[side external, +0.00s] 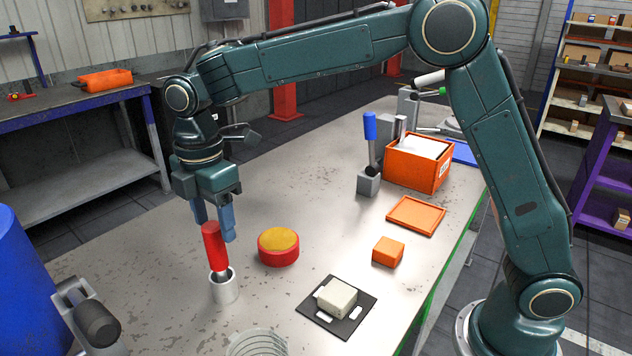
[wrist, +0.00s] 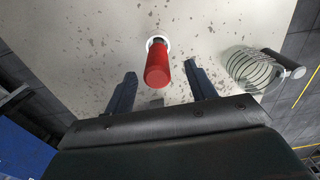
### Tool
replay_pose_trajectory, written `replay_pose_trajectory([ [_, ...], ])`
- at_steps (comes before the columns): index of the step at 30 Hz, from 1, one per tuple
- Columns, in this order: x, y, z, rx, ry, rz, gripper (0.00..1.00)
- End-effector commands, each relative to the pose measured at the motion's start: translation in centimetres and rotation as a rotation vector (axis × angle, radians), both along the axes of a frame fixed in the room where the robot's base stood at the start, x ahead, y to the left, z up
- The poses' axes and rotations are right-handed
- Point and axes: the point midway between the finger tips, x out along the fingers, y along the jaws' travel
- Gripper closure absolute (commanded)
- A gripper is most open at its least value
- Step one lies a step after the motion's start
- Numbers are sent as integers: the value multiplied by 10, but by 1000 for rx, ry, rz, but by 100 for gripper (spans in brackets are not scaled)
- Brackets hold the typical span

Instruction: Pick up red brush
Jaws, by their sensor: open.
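The red brush (side external: 213,246) stands nearly upright, slightly tilted, with its lower end in a white cup (side external: 224,290) at the front left of the table. Its bristles are hidden inside the cup. My gripper (side external: 213,231) is open just above and behind the brush, with its blue fingers apart. In the wrist view, the red brush (wrist: 157,64) shows ahead of and roughly between the fingertips of my gripper (wrist: 160,75), with the white cup rim (wrist: 151,42) beyond it. I see no clear contact between the fingers and the brush.
A red round tub with a yellow top (side external: 279,246) stands right of the brush. A wire coil (side external: 256,343) is in front. A blue-handled tool in a grey block (side external: 369,183), an orange bin (side external: 418,163), an orange tray (side external: 415,216) and an orange block (side external: 388,251) are farther right.

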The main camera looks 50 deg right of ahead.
Motion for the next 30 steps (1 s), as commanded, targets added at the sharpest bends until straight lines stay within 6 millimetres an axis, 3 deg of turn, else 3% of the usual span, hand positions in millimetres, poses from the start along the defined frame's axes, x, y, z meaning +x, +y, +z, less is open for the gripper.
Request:
replay_pose_trajectory([
  [4,0,0,-13,0,0,0,44],
  [16,1,0,-22,-1,1,0,44],
  [30,4,3,-66,0,0,0,44],
])
